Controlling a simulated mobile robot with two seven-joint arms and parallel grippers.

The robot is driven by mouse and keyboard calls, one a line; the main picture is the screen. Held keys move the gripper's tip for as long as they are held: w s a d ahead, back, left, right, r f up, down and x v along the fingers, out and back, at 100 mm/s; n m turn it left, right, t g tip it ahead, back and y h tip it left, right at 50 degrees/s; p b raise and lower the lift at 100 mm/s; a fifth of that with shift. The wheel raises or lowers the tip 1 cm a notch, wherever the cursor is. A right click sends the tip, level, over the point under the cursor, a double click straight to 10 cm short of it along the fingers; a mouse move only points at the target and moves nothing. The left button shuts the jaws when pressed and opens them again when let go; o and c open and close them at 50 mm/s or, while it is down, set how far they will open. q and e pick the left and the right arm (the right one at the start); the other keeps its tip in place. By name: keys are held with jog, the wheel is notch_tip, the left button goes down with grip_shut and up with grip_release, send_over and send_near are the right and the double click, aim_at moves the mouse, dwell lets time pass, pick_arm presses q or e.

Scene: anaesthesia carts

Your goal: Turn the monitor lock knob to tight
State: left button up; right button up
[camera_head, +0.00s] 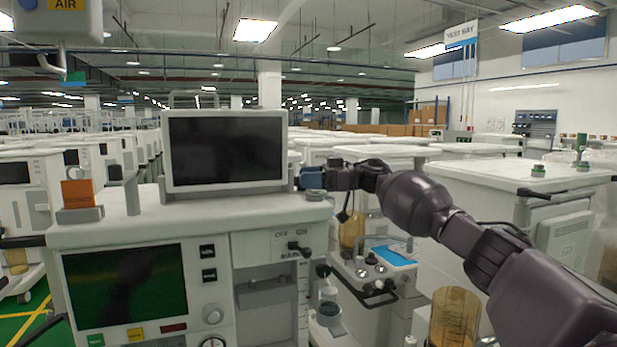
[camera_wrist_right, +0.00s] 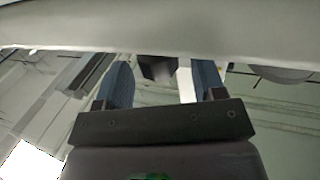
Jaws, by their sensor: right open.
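The monitor (camera_head: 225,150) stands upright on the cart top, its dark screen facing me. My right gripper (camera_head: 310,178) is at the monitor's right edge, its blue fingers pointing at it. In the right wrist view the gripper (camera_wrist_right: 162,82) is open, one blue finger on each side. A small dark block, which looks like the lock knob (camera_wrist_right: 157,68), shows between the fingers below the pale monitor housing (camera_wrist_right: 150,36). I cannot tell whether the fingers touch it. In the head view the knob is hidden or too small to make out. My left gripper is not in view.
The anaesthesia cart (camera_head: 150,228) carries a lower screen (camera_head: 125,285) and an orange card (camera_head: 78,193) at its left. A side unit with a blue pad (camera_head: 394,255) stands below my right arm. More carts (camera_head: 520,185) fill the right and back.

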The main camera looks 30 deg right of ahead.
jog(key=c, duration=0.9)
jog(key=shift+s+a+m+t+h, duration=0.1)
jog(key=shift+s+m+t+h, duration=0.05)
jog(key=shift+m+t+h, duration=1.45)
jog(key=shift+t, duration=0.3)
jog(key=o, duration=0.9)
